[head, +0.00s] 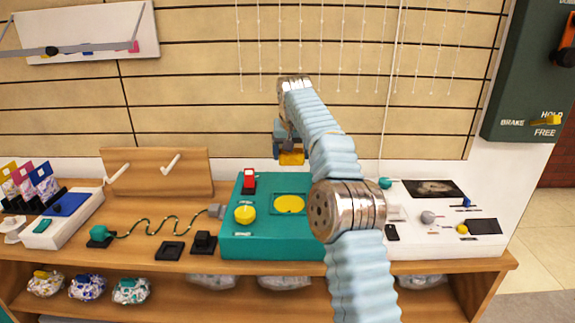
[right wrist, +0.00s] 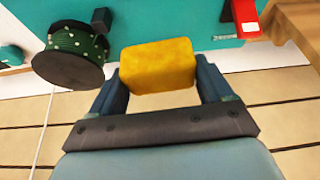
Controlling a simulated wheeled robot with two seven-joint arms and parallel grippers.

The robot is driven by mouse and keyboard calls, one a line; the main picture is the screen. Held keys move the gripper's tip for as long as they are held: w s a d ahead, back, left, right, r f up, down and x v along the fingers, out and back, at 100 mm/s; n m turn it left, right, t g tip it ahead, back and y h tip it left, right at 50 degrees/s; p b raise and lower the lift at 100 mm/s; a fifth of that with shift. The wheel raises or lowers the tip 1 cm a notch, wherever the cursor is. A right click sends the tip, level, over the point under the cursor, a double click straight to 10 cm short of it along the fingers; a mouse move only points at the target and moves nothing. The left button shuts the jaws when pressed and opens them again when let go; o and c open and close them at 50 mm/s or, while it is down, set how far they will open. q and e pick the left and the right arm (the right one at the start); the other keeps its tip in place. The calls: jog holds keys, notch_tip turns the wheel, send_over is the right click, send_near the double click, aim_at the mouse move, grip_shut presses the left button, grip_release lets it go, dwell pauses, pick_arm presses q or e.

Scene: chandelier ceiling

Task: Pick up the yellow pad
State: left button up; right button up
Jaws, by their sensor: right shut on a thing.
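The yellow pad (head: 291,158) is a small block held above the back of the teal console (head: 268,240). My right gripper (head: 290,148) is shut on it. In the right wrist view the yellow pad (right wrist: 158,62) sits between the two dark blue fingers of my right gripper (right wrist: 160,82), one finger at each side. It appears lifted clear of the surfaces around it. My left gripper is in neither view.
The console carries a yellow knob (head: 245,215), a yellow disc (head: 289,204) and a red-topped switch (head: 249,182). A white panel (head: 430,244) stands to the right, partly behind my right arm. A wooden board (head: 140,173) with white pegs stands at the left.

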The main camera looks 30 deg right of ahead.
jog(key=s+a+r+b, duration=0.2)
jog(key=s+r+b, duration=0.1)
jog(key=s, duration=0.6)
jog(key=shift+b+v, duration=0.3)
jog(key=shift+v, duration=0.55)
jog(key=shift+w+d, duration=0.15)
